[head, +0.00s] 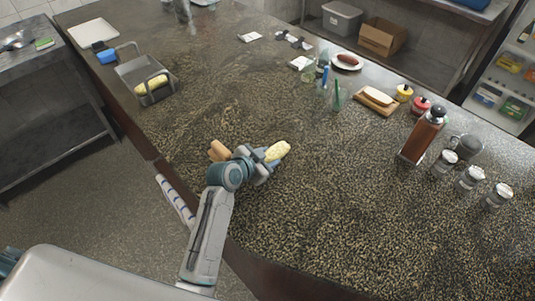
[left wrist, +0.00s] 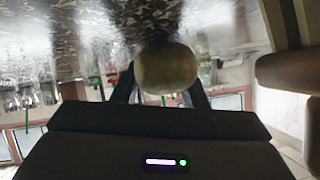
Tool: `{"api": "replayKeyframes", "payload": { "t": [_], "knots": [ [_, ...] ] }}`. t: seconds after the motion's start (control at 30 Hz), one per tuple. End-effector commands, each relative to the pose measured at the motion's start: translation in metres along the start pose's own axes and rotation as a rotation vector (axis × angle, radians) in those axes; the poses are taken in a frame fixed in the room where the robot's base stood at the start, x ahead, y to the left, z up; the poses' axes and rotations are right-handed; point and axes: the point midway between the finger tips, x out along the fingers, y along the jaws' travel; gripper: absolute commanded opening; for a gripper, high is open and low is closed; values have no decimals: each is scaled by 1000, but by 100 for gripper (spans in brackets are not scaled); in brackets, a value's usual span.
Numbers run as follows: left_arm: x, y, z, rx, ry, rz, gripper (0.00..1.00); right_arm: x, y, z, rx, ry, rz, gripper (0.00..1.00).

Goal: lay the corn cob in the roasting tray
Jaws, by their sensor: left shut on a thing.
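A yellow corn cob (head: 278,151) is held in my left gripper (head: 268,164) over the near middle of the speckled counter. The left wrist view shows the cob's rounded, shadowed end (left wrist: 167,68) between the two fingers (left wrist: 160,92). The fingers are shut on it. I cannot tell whether the cob touches the counter. The grey metal roasting tray (head: 133,70) with raised handles stands at the far left of the counter, well away from the gripper. A yellow piece like another corn cob (head: 153,84) lies in its near end. My right gripper is not in view.
A tan object (head: 218,150) lies just left of my left gripper. A sauce bottle (head: 421,135) and several shakers (head: 471,178) stand at the right. A board with a bun (head: 377,98) is behind them.

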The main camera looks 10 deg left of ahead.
Motion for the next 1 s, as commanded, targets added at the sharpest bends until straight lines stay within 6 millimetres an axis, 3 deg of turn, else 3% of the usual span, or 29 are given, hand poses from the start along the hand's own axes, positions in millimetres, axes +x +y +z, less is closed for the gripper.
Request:
{"api": "replayKeyframes", "payload": {
  "t": [0.3, 0.33, 0.43, 0.8, 1.0],
  "knots": [
    [2, 0, 3, 0, 2, -1, 11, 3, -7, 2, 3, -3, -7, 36],
    [2, 1, 3, 0, 1, -1, 41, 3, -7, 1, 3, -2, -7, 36],
    [1, 0, 2, 0, 1, -1, 61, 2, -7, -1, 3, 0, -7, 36],
    [-2, 0, 0, 1, 1, -1, 61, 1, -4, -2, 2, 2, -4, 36],
    [-29, 0, 3, 3, 1, -3, 61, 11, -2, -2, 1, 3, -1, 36]
  ]
}}
